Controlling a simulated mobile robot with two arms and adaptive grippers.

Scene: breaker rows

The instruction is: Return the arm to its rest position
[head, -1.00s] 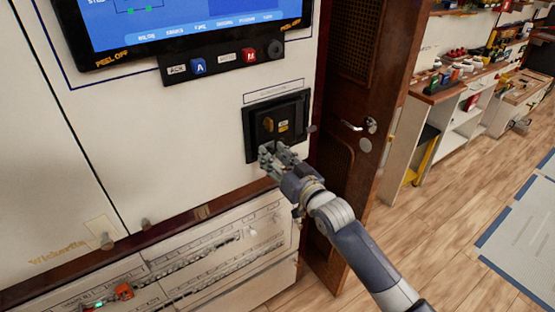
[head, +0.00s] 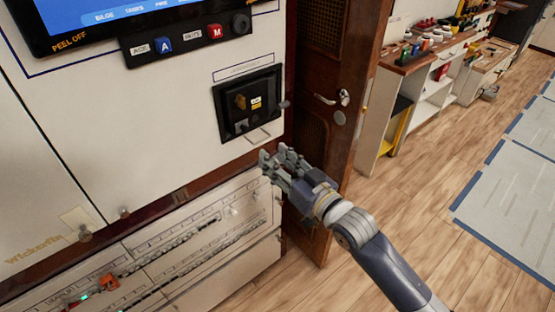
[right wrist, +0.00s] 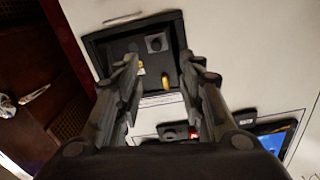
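My right gripper (head: 276,158) is in front of the white cabinet wall, below and to the right of a black recessed switch box (head: 232,128). Its fingers are apart with nothing between them; the right wrist view also shows the open fingers (right wrist: 164,68). My right arm reaches in from the lower right. My left gripper is not in view.
A brown wooden door (head: 325,110) with a metal handle stands just right of the box. A screen and a strip with blue and red buttons (head: 190,40) are above. Breaker rows (head: 165,245) lie below. Open wooden floor (head: 420,200) and a cluttered workbench are at right.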

